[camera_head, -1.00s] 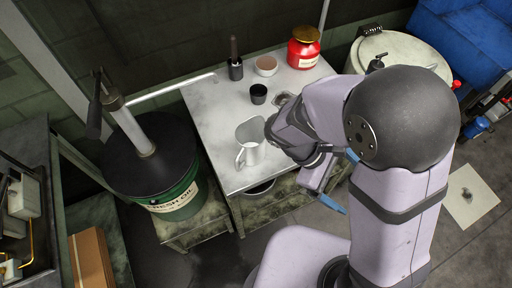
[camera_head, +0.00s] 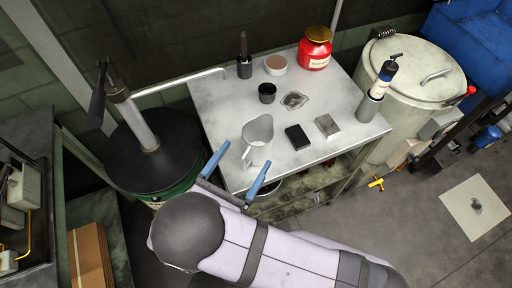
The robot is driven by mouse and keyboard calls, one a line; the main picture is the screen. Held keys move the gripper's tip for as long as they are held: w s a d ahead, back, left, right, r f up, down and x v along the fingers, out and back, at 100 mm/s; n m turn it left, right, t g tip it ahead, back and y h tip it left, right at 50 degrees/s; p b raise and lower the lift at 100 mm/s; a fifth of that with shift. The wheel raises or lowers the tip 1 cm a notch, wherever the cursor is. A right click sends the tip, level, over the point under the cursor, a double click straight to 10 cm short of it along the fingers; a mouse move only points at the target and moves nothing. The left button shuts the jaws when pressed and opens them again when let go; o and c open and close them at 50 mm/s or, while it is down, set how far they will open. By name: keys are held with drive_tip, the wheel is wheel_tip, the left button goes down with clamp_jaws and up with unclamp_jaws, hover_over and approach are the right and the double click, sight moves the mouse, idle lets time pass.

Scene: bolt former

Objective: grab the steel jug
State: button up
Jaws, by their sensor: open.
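The steel jug (camera_head: 258,132) stands upright near the front edge of the metal table (camera_head: 213,98), its handle toward the bottom of the picture. My gripper (camera_head: 247,154) is open, with its two blue fingers apart and pointing at the jug. The fingertips lie to either side of the handle in the picture. I cannot tell their height or whether they touch the jug.
Right of the jug lie a black block (camera_head: 298,137) and a small grey block (camera_head: 328,125). Behind are a black cup (camera_head: 267,92), a bowl (camera_head: 276,64) and a red jar (camera_head: 315,49). A caulking-type tube (camera_head: 382,80) stands at the right corner. An oil drum (camera_head: 150,172) stands left.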

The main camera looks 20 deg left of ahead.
sight(265, 127)
drive_tip(key=shift+w+d+r+p, duration=0.15)
drive_tip(key=shift+w+p, duration=0.55)
drive_tip(key=shift+w, duration=0.75)
drive_tip(key=shift+w+d+f+p, duration=0.1)
drive_tip(key=shift+w+d+p, duration=0.15)
drive_tip(key=shift+w+p, duration=0.85)
drive_tip(key=shift+w, duration=1.1)
drive_tip(key=c, duration=1.2)
